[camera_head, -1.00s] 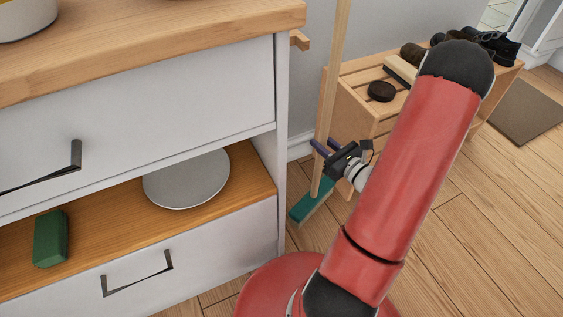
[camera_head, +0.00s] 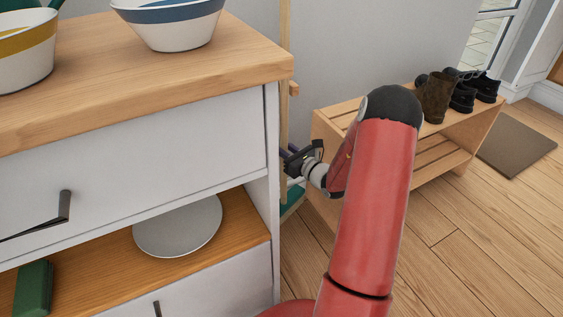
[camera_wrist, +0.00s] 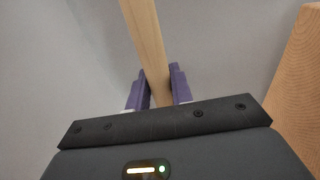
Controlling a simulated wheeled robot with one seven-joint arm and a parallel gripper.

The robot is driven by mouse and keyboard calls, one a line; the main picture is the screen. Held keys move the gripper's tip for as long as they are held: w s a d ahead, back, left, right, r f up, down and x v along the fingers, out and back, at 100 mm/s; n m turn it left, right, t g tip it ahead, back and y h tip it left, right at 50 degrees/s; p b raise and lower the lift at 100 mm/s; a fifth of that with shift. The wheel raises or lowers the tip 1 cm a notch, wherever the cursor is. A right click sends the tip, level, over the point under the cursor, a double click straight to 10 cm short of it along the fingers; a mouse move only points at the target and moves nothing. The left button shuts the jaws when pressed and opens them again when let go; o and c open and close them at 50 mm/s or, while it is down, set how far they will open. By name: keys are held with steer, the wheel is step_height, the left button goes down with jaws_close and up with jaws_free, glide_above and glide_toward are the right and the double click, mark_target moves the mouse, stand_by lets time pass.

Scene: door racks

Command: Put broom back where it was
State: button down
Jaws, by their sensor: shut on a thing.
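The broom's pale wooden handle (camera_head: 285,40) stands nearly upright just beyond the right side of the white cabinet. Its green head (camera_head: 291,204) shows low down beside the cabinet, partly hidden by it. My gripper (camera_head: 287,152) is shut on the handle. In the wrist view the purple fingers of my gripper (camera_wrist: 158,82) sit on either side of the handle (camera_wrist: 142,35), which leans slightly there. A small wooden peg (camera_head: 294,89) sticks out near the top of the cabinet's right side, close to the handle.
The cabinet's wooden top (camera_head: 200,90) carries a blue-banded bowl (camera_head: 170,30) and a yellow-banded bowl (camera_head: 25,60). A plate (camera_head: 178,228) lies on its open shelf. A shoe bench (camera_head: 345,115) stands close at right, with floor (camera_head: 450,230) clear in front.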

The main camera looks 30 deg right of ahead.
steer(key=shift+w, duration=0.75)
steer(key=shift+w+f, duration=0.15)
steer(key=shift+w, duration=0.05)
step_height(320, 180, down, 7)
steer(key=b, duration=0.1)
steer(key=shift+w+r, duration=0.15)
steer(key=shift+r, duration=0.05)
steer(key=shift+f+b, duration=0.1)
steer(key=shift+b, duration=0.2)
steer(key=c, duration=1.7)
jaws_free()
steer(key=shift+f, duration=0.15)
steer(key=o, duration=0.5)
steer(key=shift+c, duration=0.2)
